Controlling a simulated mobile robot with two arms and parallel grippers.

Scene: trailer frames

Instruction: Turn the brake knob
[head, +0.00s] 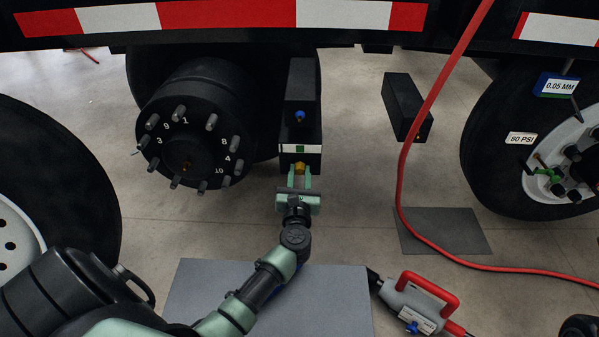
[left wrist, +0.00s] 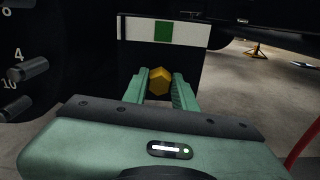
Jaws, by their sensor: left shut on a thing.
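The brake knob is a yellow, faceted knob (head: 300,168) on the lower front of a black box (head: 301,135) under the trailer. It also shows in the left wrist view (left wrist: 159,82), between the two green fingers. My left gripper (head: 300,172) is shut on the knob, with one finger on each side of it. In the left wrist view the fingers (left wrist: 159,88) point straight at the box. A white label with a green square (head: 300,149) is just above the knob. My right gripper is not in view.
A black wheel hub with numbered studs (head: 190,140) is left of the box. A blue knob (head: 300,116) sits higher up. A red hose (head: 405,165) hangs to the right. A red-and-grey tool (head: 418,302) and a grey mat (head: 440,231) are on the right.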

